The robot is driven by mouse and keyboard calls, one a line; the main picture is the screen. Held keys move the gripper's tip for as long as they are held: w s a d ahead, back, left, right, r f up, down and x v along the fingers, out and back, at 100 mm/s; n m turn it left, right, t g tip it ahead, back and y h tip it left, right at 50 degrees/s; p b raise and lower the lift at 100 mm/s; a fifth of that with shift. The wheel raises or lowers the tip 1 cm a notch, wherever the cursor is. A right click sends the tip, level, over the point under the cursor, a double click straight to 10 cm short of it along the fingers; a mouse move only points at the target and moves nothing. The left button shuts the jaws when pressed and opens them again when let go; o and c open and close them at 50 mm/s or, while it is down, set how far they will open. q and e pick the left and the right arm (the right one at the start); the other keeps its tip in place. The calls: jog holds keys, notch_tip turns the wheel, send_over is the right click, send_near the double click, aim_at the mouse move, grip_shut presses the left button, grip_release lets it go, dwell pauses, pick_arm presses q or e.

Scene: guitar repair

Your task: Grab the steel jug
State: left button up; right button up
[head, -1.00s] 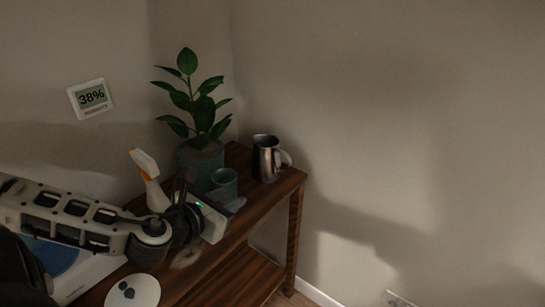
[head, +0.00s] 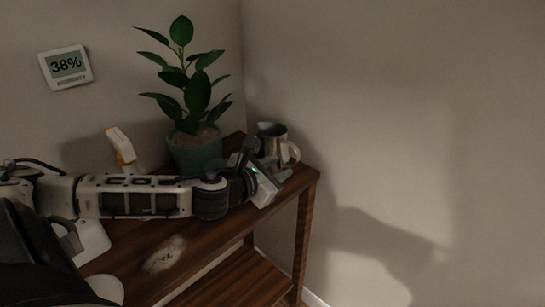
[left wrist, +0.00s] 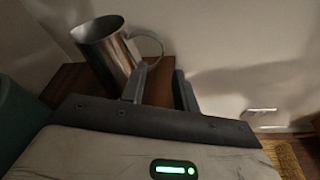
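The steel jug (head: 274,141) stands upright at the far right corner of the wooden table, its handle toward the right. In the left wrist view the jug (left wrist: 105,52) is at the upper left, with its loop handle just beyond the fingers. My left gripper (head: 279,169) is close in front of the jug and hides its lower part in the head view. In the left wrist view its two fingers (left wrist: 160,80) stand apart with nothing clearly between them; I cannot tell whether one touches the handle. My right gripper is not in view.
A potted plant (head: 194,150) stands left of the jug near the wall. A white and orange spray bottle (head: 122,147) is behind my left arm. The wooden table (head: 215,239) ends just right of the jug; walls close in behind. A humidity display (head: 66,66) hangs on the wall.

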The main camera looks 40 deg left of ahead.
aim_at(297, 160)
pick_arm(q)
jog(key=x, duration=0.8)
jog(key=shift+w+d, duration=0.2)
jog(key=shift+d, duration=0.05)
grip_shut()
dwell(0.9)
dwell(0.4)
